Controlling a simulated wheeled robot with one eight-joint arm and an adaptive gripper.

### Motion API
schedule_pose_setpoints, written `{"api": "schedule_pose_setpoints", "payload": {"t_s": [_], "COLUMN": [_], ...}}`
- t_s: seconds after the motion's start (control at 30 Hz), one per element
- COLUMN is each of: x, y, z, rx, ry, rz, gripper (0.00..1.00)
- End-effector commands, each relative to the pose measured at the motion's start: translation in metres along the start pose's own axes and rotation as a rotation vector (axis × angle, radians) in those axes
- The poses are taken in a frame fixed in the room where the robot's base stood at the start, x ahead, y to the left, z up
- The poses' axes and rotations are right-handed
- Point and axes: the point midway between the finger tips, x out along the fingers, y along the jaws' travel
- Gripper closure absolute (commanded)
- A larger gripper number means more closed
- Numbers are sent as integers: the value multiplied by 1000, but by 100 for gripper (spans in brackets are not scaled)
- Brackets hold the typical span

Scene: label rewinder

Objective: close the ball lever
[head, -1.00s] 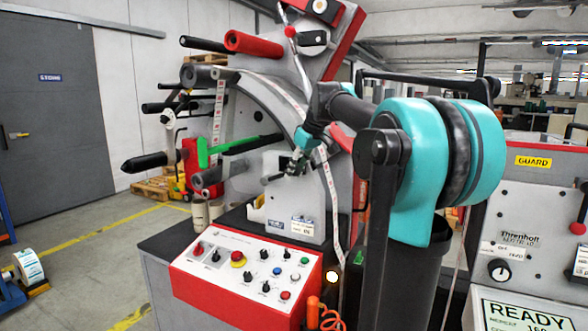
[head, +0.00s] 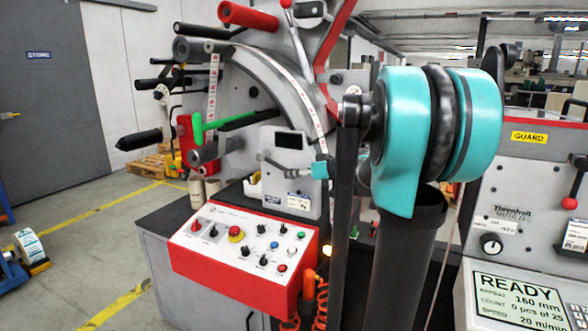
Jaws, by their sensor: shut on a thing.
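The ball lever (head: 268,156) appears to be the small grey rod with a rounded end on the front of the rewinder's grey plate, below a dark display window. My gripper (head: 290,170) is at this lever, just left of my teal wrist piece (head: 320,170). It is shut on the lever. The fingertips are small and blend with the grey metal, so the exact grip and the lever's angle are hard to tell. My upper arm and large teal joint hide what lies behind them to the right.
A red control box (head: 240,249) with buttons and knobs sits below the plate. A green bar (head: 198,129) and dark rollers jut out to the left. Another lever with a red ball (head: 569,203) is on the right-hand machine.

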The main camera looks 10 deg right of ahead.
Motion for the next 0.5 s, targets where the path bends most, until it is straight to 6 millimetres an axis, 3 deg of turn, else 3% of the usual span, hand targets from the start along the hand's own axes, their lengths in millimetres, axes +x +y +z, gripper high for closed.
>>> {"api": "schedule_pose_setpoints", "payload": {"t_s": [0.5], "x": [8], "y": [1], "z": [9], "rx": [12], "ry": [85], "rz": [-21], "gripper": [100]}}
